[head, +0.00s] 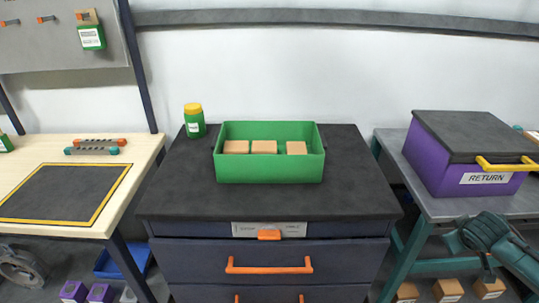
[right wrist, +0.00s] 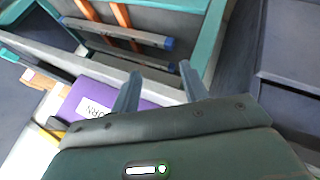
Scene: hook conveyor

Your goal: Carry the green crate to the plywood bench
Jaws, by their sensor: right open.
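The green crate (head: 270,170) stands upright on the dark top of a drawer cabinet (head: 185,195) in the middle of the head view. Three tan blocks (head: 264,147) lie inside it. The plywood bench (head: 125,190) is at the left, with a yellow-bordered dark mat (head: 65,193) on its top. My right gripper (right wrist: 160,72) is open and empty in the right wrist view, its two fingers apart. Part of my right arm (head: 490,243) shows at the lower right of the head view, away from the crate. My left gripper is not in view.
A green jar (head: 194,122) with a yellow lid stands behind the crate's left side. Red-and-teal tools (head: 95,146) lie at the bench's back. A purple RETURN bin (head: 450,165) sits on the right table (head: 408,172). The mat is clear.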

